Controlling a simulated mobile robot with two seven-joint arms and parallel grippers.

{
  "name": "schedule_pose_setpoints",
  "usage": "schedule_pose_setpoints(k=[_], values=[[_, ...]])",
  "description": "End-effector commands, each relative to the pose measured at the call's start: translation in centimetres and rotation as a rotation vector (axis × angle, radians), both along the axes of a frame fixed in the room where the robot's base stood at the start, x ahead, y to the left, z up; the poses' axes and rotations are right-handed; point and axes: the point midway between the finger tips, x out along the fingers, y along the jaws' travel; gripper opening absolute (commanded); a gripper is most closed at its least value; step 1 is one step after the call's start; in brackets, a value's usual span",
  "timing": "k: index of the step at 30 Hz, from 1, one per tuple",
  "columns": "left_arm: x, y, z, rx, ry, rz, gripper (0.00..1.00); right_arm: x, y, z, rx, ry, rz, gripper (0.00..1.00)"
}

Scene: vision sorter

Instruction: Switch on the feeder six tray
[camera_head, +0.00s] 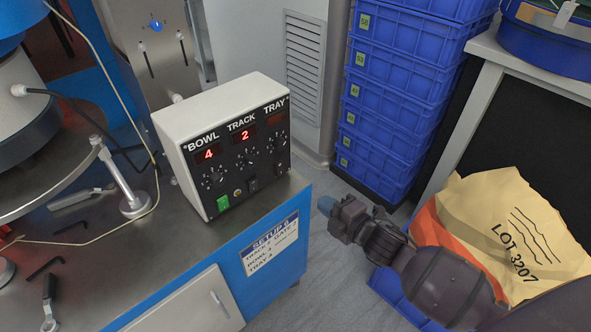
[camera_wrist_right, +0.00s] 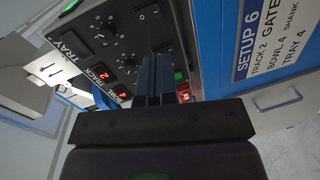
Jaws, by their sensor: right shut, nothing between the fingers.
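The control box (camera_head: 222,140) stands on the bench corner in the head view, with BOWL, TRACK and TRAY columns. The bowl display (camera_head: 208,154) reads 4 and the track display (camera_head: 245,135) reads 2. The tray display (camera_head: 276,118) is dark. A green-lit rocker switch (camera_head: 222,203) is under the bowl knob; a dark switch (camera_head: 253,185) is under the track knob. My right gripper (camera_head: 326,205) is shut and empty, to the right of the box and apart from it. Its fingers (camera_wrist_right: 158,78) hide part of the panel in the wrist view. My left gripper is out of view.
A setup card (camera_head: 272,245) on the blue bench front lists track 2, bowl 4, tray 4. Stacked blue crates (camera_head: 385,120) stand behind. A tan sack (camera_head: 520,225) marked LOT 3207 lies by my right arm. Tools lie on the bench at left.

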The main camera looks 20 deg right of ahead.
Motion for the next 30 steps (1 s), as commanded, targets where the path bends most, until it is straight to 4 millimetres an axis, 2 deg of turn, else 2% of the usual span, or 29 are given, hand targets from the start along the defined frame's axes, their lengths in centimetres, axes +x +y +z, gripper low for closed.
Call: schedule_pose_setpoints(k=[6,20,26,30], values=[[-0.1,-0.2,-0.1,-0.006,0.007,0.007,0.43,-0.1,0.3,0.3,-0.119,-0.067,0.037,0.0],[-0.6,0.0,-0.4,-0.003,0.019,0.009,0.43,0.1,0.3,0.3,-0.133,-0.071,0.038,0.0],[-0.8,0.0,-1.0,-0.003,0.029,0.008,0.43,1.7,1.0,-0.1,-0.132,-0.071,0.038,0.0],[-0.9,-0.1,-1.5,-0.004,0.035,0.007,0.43,3.8,1.7,-0.4,-0.131,-0.069,0.038,0.0]])
